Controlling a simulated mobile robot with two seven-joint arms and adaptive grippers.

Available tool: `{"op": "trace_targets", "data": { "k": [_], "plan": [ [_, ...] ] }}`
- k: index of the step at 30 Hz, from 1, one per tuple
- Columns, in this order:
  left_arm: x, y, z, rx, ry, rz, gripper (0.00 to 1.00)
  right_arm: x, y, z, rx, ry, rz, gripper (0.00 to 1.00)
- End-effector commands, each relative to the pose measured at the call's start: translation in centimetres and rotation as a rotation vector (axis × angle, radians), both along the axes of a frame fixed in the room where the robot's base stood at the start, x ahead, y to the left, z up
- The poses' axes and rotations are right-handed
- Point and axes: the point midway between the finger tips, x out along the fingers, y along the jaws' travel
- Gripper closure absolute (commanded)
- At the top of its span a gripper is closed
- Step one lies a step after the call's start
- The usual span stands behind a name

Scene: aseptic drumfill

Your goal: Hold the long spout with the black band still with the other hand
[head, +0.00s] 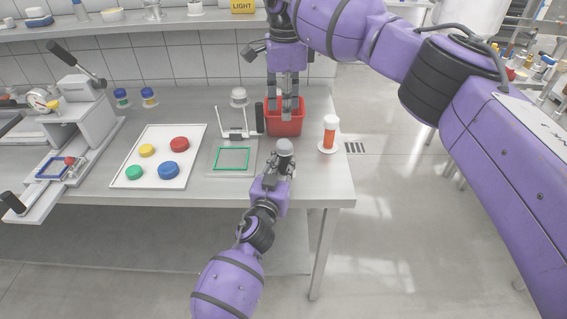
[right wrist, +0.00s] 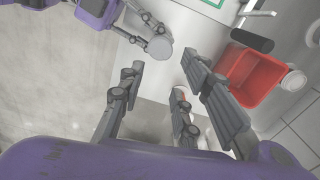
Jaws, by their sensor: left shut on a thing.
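My left gripper (head: 283,166) is shut on an upright piece with a rounded grey top (head: 284,147), at the table's front part. The grey top also shows in the right wrist view (right wrist: 159,48), with the left gripper (right wrist: 143,30) around its lower part. The fingers hide most of this piece, and I cannot make out a black band on it, so I cannot tell if it is the long spout.
The red bin (head: 284,129) stands behind my left gripper. An orange bottle (head: 330,132) on a white dish is to the right. A green-framed plate (head: 215,160) with a black-handled lever (head: 259,117) and a white tray (head: 196,142) of coloured caps are to the left.

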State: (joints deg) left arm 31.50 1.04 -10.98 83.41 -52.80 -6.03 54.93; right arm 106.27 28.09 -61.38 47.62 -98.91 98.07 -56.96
Motion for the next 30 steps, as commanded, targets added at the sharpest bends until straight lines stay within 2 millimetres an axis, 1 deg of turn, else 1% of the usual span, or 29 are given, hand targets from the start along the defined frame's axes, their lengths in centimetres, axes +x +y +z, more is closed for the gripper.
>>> {"op": "trace_targets", "data": {
  "k": [1, 4, 5, 8, 9, 11, 14, 19, 24, 27, 30],
  "plan": [
    [-0.1, 0.0, -0.3, 0.001, 0.005, 0.001, 1.0, 0.0, 0.0, -0.1, 0.0, 0.001, 0.0, 0.69],
    [-0.1, 0.0, -0.4, 0.002, 0.006, 0.001, 1.0, 0.0, 0.0, -0.1, 0.0, 0.001, 0.0, 0.69],
    [-0.1, 0.0, -0.4, 0.002, 0.006, 0.001, 1.0, 0.0, 0.0, -0.1, 0.0, 0.001, 0.0, 0.66],
    [-0.1, 0.0, -0.4, 0.002, 0.007, 0.001, 1.0, 0.1, -0.6, -0.2, -0.001, 0.003, -0.008, 0.53],
    [-0.1, 0.0, -0.5, 0.002, 0.007, 0.001, 1.0, 0.2, -1.1, -0.3, -0.003, 0.001, -0.009, 0.52],
    [-0.1, 0.1, -0.5, 0.002, 0.008, 0.001, 1.0, 0.0, -1.6, -0.2, -0.006, -0.009, 0.028, 0.52],
    [-0.1, 0.1, -0.6, 0.002, 0.009, 0.001, 1.0, -0.2, -1.8, 0.0, -0.012, -0.03, 0.205, 0.52],
    [-0.1, 0.1, -0.6, 0.003, 0.01, 0.001, 1.0, -0.8, -2.0, 0.4, -0.031, -0.064, 0.613, 0.52],
    [-0.2, 0.1, -0.7, 0.003, 0.011, 0.002, 1.0, -1.4, -1.6, 0.7, -0.058, -0.087, 1.008, 0.52],
    [-0.2, 0.1, -0.8, 0.003, 0.012, 0.002, 1.0, -1.6, -1.1, 0.9, -0.072, -0.096, 1.19, 0.52],
    [-0.2, 0.1, -0.8, 0.003, 0.013, 0.002, 1.0, -1.7, -0.8, 0.9, -0.081, -0.099, 1.318, 0.52]
  ]
}}
